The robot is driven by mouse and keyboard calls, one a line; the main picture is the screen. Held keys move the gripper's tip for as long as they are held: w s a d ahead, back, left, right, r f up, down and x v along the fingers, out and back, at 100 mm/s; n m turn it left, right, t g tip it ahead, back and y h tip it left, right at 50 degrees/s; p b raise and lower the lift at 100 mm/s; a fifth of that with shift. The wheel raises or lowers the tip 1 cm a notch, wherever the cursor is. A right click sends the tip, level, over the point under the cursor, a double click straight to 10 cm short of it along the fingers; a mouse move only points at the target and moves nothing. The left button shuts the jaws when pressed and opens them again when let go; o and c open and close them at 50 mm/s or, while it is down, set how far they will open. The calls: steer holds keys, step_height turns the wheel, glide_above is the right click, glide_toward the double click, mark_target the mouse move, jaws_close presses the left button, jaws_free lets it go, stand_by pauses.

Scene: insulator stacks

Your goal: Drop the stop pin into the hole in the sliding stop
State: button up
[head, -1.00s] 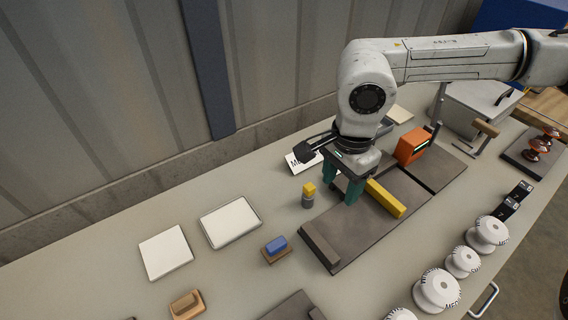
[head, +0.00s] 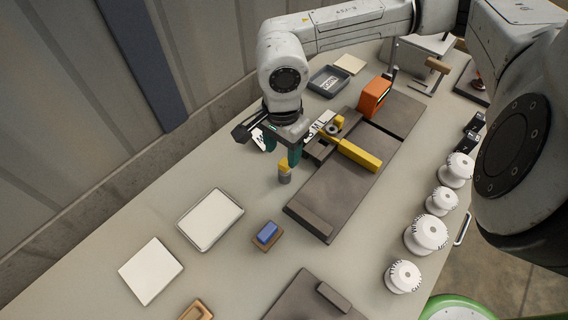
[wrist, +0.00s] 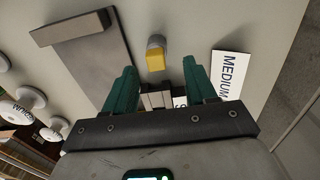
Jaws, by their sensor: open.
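The dark fixture plate (head: 330,195) has a raised end block (head: 309,219) and an orange box (head: 375,96). A blue-topped block (head: 267,233) and a white-topped tray (head: 211,218) lie nearby. A MEDIUM card (wrist: 229,75) lies beside my gripper. White insulators (head: 426,233) line the right edge.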

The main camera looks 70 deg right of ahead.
mark_target(285, 162)
steer(key=shift+s+f+p, duration=0.15)
steer(key=shift+f+p, duration=0.15)
steer(key=shift+f, duration=0.9)
steer(key=shift+s+f+p, duration=0.15)
steer(key=shift+f+p, duration=0.15)
steer(key=shift+f, duration=0.85)
jaws_close()
